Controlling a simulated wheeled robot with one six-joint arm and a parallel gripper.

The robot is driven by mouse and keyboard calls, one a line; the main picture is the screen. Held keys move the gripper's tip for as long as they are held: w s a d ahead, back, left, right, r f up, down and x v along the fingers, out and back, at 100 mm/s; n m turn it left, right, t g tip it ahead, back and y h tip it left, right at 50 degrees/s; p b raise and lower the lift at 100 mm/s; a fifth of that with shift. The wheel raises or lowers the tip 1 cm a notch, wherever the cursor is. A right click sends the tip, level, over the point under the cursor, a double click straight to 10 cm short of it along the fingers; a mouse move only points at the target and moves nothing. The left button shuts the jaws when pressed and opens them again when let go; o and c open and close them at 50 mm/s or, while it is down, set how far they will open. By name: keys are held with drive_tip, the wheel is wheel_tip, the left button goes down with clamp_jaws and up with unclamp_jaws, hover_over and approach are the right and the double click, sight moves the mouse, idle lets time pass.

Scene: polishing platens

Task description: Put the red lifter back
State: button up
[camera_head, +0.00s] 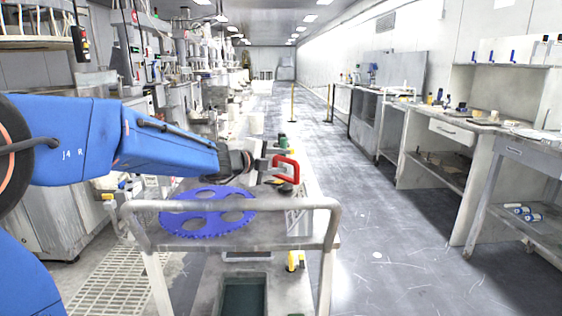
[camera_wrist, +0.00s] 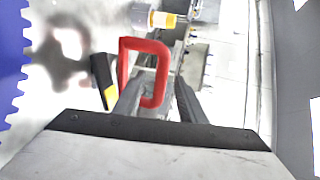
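The red lifter (camera_head: 288,167) shows as a red loop handle just past my gripper's end, at the far part of the cart top. In the wrist view the red loop (camera_wrist: 162,75) stands between the two dark fingers of my gripper (camera_wrist: 160,88). The fingers look spread, with a gap beside the loop's right bar. Contact is not clear. My gripper also shows in the head view (camera_head: 262,163), pointing right at the lifter. The lifter's lower part is hidden or blurred.
A blue toothed disc with holes (camera_head: 207,226) lies on the cart, whose grey rail (camera_head: 230,205) is nearest. A yellow-and-black item (camera_wrist: 103,80) and a yellow-capped bottle (camera_wrist: 160,19) are close to the lifter.

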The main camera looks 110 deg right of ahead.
drive_tip(key=v, duration=1.7)
drive_tip(key=shift+w, duration=0.2)
drive_tip(key=shift+r, duration=0.15)
